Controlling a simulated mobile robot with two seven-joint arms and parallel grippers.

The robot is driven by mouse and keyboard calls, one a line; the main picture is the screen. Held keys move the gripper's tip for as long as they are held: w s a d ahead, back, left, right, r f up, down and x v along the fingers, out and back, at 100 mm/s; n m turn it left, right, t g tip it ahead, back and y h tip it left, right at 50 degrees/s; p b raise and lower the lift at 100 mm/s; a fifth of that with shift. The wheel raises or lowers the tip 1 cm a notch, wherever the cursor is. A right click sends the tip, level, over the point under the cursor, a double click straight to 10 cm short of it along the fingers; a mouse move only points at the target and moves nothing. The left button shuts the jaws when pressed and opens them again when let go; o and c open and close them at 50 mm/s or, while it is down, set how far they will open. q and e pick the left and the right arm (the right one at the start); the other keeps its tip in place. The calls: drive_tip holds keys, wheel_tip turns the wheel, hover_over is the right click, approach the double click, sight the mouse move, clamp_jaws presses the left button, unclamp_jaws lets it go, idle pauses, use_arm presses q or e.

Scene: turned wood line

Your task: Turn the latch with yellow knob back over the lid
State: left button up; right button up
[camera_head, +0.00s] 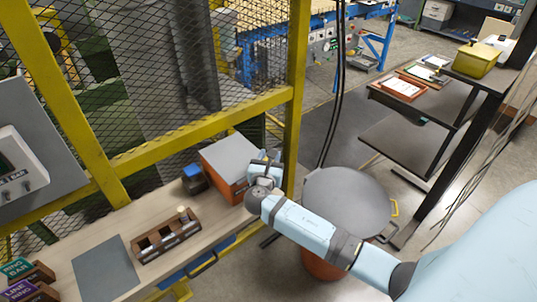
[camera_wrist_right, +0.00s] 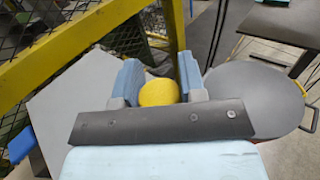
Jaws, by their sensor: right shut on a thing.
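The orange box (camera_head: 239,189) stands at the right end of the wooden bench, with its flat grey lid (camera_head: 232,152) down on top. The lid (camera_wrist_right: 62,118) fills the left of the right wrist view. My right gripper (camera_head: 266,165) is at the right side of the box. In the wrist view its two blue fingers stand on either side of the round yellow knob (camera_wrist_right: 158,93) and are shut on it. The latch arm under the knob is hidden by my gripper. My left gripper is not in view.
A yellow mesh fence (camera_head: 200,118) runs close behind the bench (camera_head: 205,220). A blue-topped dark box (camera_head: 193,178) is left of the orange box, and a wooden tray (camera_head: 166,243) is nearer. A grey-topped round drum (camera_head: 350,205) stands right of the bench.

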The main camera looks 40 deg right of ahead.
drive_tip(key=shift+s+m+g+h+p, duration=0.1)
drive_tip(key=shift+m+g+h+p, duration=0.2)
drive_tip(key=shift+m+g+h, duration=0.85)
drive_tip(key=shift+d+m+g, duration=0.1)
drive_tip(key=shift+m+g, duration=0.15)
drive_tip(key=shift+g, duration=0.3)
drive_tip(key=o, duration=0.9)
drive_tip(key=b+v, duration=0.2)
drive_tip(key=v, duration=1.2)
drive_tip(key=shift+b, duration=0.4)
drive_tip(key=shift+f, duration=0.2)
